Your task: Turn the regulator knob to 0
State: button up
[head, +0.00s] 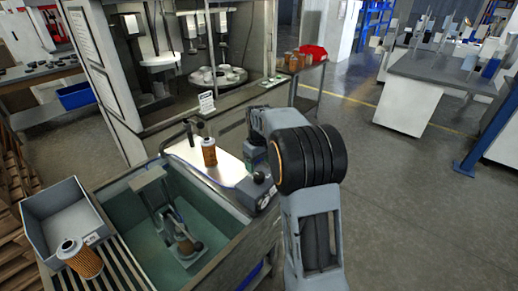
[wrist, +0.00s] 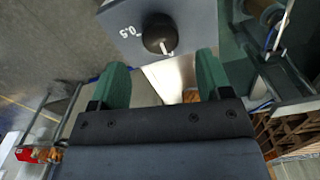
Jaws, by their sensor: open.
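The regulator knob (wrist: 156,32) is a dark round knob on a grey box (wrist: 190,20), seen in the wrist view. A short white pointer mark on it points down in the picture, towards my gripper. An upside-down "0.5" is printed to its left; no 0 mark is readable. My gripper (wrist: 163,62) is open, its two green fingers apart with nothing between them. The knob lies beyond the fingertips, roughly in line with the gap, and appears untouched. In the head view the knob (head: 260,178) sits on the box at the basin's right corner, below my gripper (head: 257,158).
An orange filter cartridge (head: 209,152) stands on the lit white surface behind the knob. A green-lined basin (head: 150,235) with a fixture inside is to the left.

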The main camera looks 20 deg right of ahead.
aim_at(259, 175)
notch_tip(259, 175, up, 7)
jog(key=shift+r, duration=0.2)
dwell(0.6)
